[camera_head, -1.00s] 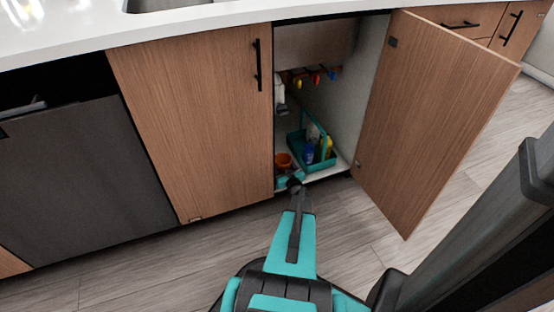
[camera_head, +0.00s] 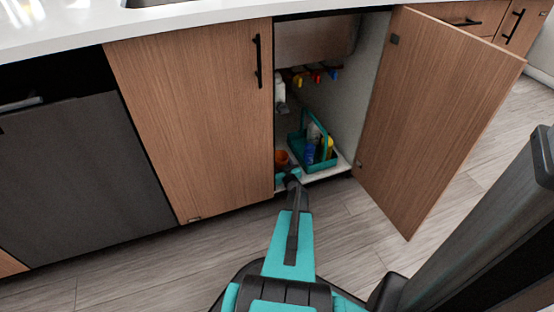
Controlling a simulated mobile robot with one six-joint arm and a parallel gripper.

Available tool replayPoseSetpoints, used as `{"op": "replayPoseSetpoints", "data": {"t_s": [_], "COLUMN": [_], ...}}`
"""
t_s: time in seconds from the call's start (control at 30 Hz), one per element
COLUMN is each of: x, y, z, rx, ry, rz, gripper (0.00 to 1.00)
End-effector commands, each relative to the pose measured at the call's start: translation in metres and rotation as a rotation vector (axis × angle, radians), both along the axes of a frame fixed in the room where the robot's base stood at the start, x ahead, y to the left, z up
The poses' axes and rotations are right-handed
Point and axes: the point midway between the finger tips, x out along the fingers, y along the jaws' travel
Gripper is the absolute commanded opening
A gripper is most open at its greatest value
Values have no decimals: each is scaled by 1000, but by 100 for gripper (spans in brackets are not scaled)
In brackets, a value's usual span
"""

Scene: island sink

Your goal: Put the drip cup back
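A small orange cup (camera_head: 281,157), which looks like the drip cup, is at the front left inside the open sink cabinet (camera_head: 343,167). Its lower part is hidden by my gripper. My gripper (camera_head: 287,174) reaches in over the cabinet's front edge, right at the cup. The fingers are too small and too covered by my wrist to show whether they are open, or whether they hold the cup or only sit in front of it.
A teal caddy (camera_head: 325,163) with bottles stands just right of the cup. Colored valve handles (camera_head: 316,78) hang above. The open door (camera_head: 435,110) is at right; the closed door (camera_head: 195,120) is at left.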

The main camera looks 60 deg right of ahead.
Motion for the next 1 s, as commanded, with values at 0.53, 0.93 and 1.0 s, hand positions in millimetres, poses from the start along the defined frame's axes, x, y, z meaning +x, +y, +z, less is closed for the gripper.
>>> {"op": "replayPoseSetpoints", "data": {"t_s": [0.53, 0.93, 1.0], "x": [-1, -34, -43], "y": [0, 24, 31], "z": [2, 9, 9], "rx": [0, 2, 1], "ry": [0, 1, 0], "rz": [-1, -2, -2], "gripper": [78, 78, 78]}}
